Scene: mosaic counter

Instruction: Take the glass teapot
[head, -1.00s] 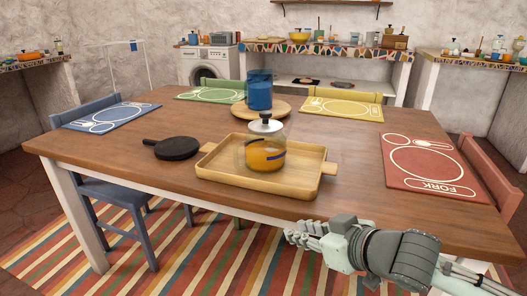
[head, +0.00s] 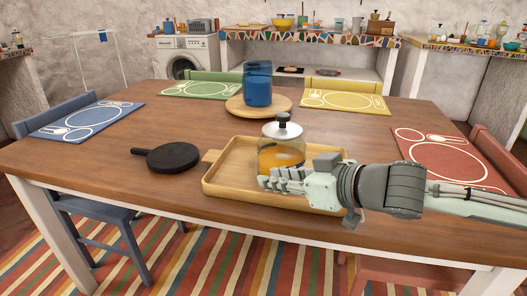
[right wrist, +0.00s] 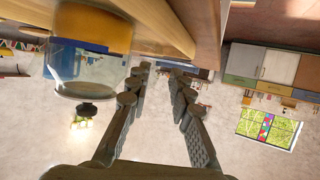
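The right gripper (right wrist: 163,74) is open and empty there. I cannot tell whether it touches the teapot. My left gripper is not in view.
A black pan (head: 172,157) lies left of the tray. A blue jug (head: 257,85) stands on a round board (head: 240,104) behind it. Blue (head: 88,120), green (head: 195,89), yellow (head: 345,102) and red (head: 450,155) placemats lie around the table. The left front of the table is clear.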

